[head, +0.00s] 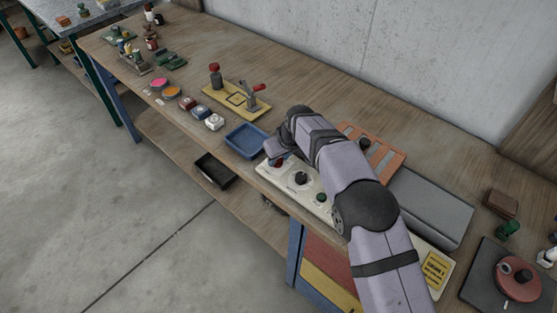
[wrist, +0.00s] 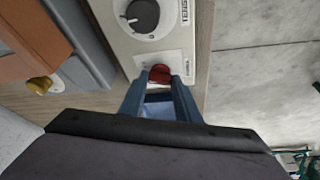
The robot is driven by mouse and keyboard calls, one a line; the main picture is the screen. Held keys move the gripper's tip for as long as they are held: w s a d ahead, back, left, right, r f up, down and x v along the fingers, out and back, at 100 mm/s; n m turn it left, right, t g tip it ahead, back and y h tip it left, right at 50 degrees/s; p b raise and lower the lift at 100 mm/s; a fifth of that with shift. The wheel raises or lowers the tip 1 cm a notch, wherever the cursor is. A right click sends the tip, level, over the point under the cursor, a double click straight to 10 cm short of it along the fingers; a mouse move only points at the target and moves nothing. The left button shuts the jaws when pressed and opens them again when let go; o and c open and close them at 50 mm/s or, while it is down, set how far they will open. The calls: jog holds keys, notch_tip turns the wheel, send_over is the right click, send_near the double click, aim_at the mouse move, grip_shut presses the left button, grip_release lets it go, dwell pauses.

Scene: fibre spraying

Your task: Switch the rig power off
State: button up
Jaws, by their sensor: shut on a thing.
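The cream control panel (head: 288,182) lies along the front edge of the workbench. Which way the knob is turned cannot be told. A black dial (wrist: 143,16) with a white mark sits farther along the panel, beside a TENS... label.
A blue tray (head: 247,140) stands just left of the panel. An orange slotted block (head: 385,151) and a grey box (head: 430,207) lie behind it, near my arm.

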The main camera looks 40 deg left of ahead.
jog(key=shift+w+n+g+b, duration=0.2)
jog(key=shift+n+g+b, duration=0.45)
jog(key=shift+n, duration=1.55)
jog(key=shift+g, duration=0.25)
jog(key=o, duration=1)
jog(key=shift+o, duration=0.2)
jog(key=shift+d+r, duration=0.1)
jog(key=b+v, duration=0.2)
jog(key=v, duration=0.5)
jog(key=shift+b, duration=0.3)
jog(key=shift+d, duration=0.1)
